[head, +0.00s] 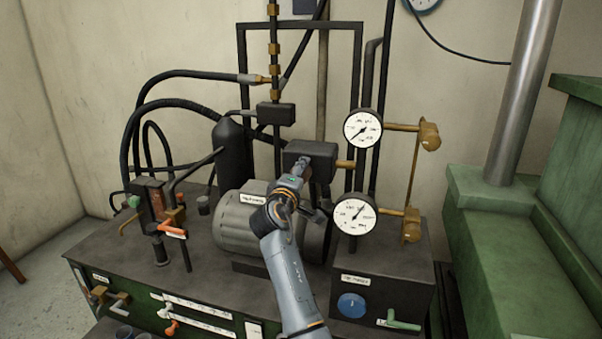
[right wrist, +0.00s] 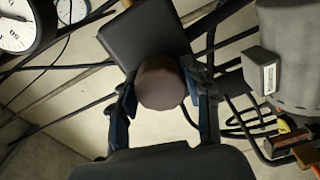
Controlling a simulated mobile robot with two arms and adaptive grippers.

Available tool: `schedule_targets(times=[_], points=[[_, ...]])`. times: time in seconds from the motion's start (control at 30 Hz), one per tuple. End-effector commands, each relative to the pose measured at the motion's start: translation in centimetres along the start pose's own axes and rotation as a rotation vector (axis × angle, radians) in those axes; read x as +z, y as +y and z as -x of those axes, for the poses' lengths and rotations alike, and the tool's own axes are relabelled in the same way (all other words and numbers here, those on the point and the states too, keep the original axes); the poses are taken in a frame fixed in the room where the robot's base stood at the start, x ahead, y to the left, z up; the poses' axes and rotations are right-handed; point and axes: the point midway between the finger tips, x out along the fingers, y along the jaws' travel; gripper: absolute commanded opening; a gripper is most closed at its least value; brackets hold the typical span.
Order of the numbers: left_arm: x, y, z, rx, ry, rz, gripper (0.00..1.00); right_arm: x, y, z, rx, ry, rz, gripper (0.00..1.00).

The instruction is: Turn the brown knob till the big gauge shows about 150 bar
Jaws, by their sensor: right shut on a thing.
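The brown knob (right wrist: 161,83) is round and shows in the right wrist view, in front of a black block (right wrist: 145,35). My right gripper (right wrist: 160,92) is shut on it, one finger on each side. In the head view my right gripper (head: 302,166) reaches up to the black block (head: 318,150) and hides the knob. Two round white gauges stand right of it: an upper one (head: 363,128), needle pointing lower left, and a lower one (head: 355,214), needle pointing upper right. Their figures are too small to read. One gauge (right wrist: 20,25) is partly visible in the wrist view.
A grey motor (head: 238,225) lies below left of the gripper. Black hoses (head: 165,76) and upright pipes crowd the back. Brass fittings (head: 411,225) stick out right of the gauges. A blue knob (head: 351,305) and a green lever (head: 400,324) are at the front right.

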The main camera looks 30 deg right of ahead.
Motion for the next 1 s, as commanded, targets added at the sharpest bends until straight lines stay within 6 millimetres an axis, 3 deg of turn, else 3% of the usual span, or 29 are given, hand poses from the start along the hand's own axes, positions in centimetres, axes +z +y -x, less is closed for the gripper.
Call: schedule_targets(times=[0.23, 0.27, 0.37, 0.73, 1.0], points=[[0.0, 0.0, 0.0, 0.0, 0.0, -0.001, 0.62, 0.0, 0.2, -0.1, 0.004, 0.0, -0.001, 0.16], [0.0, 0.0, 0.0, 0.0, 0.0, -0.001, 0.62, 0.0, 0.2, -0.1, 0.004, 0.0, -0.001, 0.52], [0.0, 0.0, 0.0, 0.0, 0.0, -0.001, 0.62, 0.0, 0.2, -0.1, 0.003, 0.0, -0.001, 0.71], [0.2, -0.2, 0.0, -0.002, -0.003, -0.002, 0.62, 0.0, 0.0, 0.3, 0.0, 0.001, -0.002, 0.71], [0.1, -0.1, 0.0, 0.0, -0.002, -0.001, 0.62, 0.0, -0.1, 4.4, 0.0, 0.002, -0.003, 0.71]])
